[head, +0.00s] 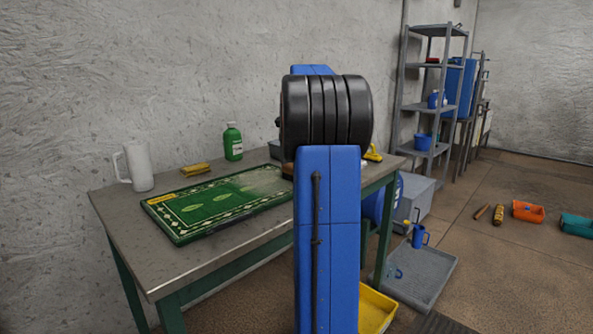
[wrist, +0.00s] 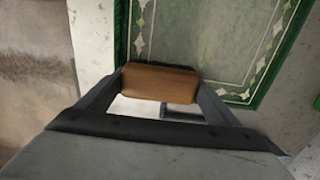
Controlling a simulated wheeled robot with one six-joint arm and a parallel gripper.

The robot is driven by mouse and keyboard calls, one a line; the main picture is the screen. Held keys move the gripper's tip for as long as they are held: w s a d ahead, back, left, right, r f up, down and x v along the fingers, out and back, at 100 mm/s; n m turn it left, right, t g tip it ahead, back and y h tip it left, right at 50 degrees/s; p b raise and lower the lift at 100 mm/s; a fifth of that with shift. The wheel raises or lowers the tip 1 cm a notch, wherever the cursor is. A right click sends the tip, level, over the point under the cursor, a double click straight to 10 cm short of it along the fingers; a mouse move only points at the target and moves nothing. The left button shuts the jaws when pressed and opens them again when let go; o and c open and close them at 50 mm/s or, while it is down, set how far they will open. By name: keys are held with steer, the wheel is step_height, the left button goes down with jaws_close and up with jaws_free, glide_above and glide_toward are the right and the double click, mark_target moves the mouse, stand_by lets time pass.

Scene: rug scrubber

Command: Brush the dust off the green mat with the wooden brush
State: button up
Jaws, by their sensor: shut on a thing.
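The green mat (head: 190,218) with a pale patterned border lies on the workbench. A greyish dusty patch shows toward its right end in the head view. In the wrist view the mat (wrist: 273,88) fills the upper right, with a greyish film over its middle. My gripper (wrist: 160,90) is shut on the wooden brush (wrist: 160,83), a brown block held across between the two fingers, at the mat's near edge. I cannot tell whether the bristles touch the mat. In the head view my arm hides my gripper and most of the brush.
On the workbench (head: 170,262) stand a white mug (head: 138,166), a yellow sponge-like block (head: 195,169) and a green bottle (head: 233,142), all behind the mat. A yellow tray (head: 375,308) and a grey tray (head: 425,280) lie on the floor to the right.

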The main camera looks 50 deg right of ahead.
steer(key=shift+w+a+f, duration=0.1)
steer(key=shift+a+f, duration=0.05)
steer(key=shift+a, duration=1.85)
steer(key=shift+w+a+r, duration=0.1)
steer(key=shift+w+a, duration=0.1)
steer(key=shift+a, duration=1.85)
steer(key=shift+w+a+r, duration=0.1)
steer(key=shift+w+a, duration=0.05)
steer(key=shift+a, duration=1.85)
steer(key=shift+w+a+f, duration=0.1)
steer(key=shift+a, duration=0.9)
steer(key=shift+w+a+f, duration=0.1)
steer(key=shift+a, duration=0.9)
steer(key=shift+s+d+r, duration=0.1)
steer(key=shift+s+d, duration=0.1)
steer(key=shift+d, duration=1.95)
steer(key=shift+s+d+r, duration=0.1)
steer(key=shift+s+d, duration=0.05)
steer(key=shift+d, duration=1.95)
steer(key=shift+s+d+f, duration=0.15)
steer(key=shift+d, duration=1.15)
steer(key=shift+s+d+f, duration=0.1)
steer(key=shift+d, duration=1.2)
steer(key=shift+s+d+r, duration=0.1)
steer(key=shift+d, duration=1.45)
steer(key=shift+r, duration=0.1)
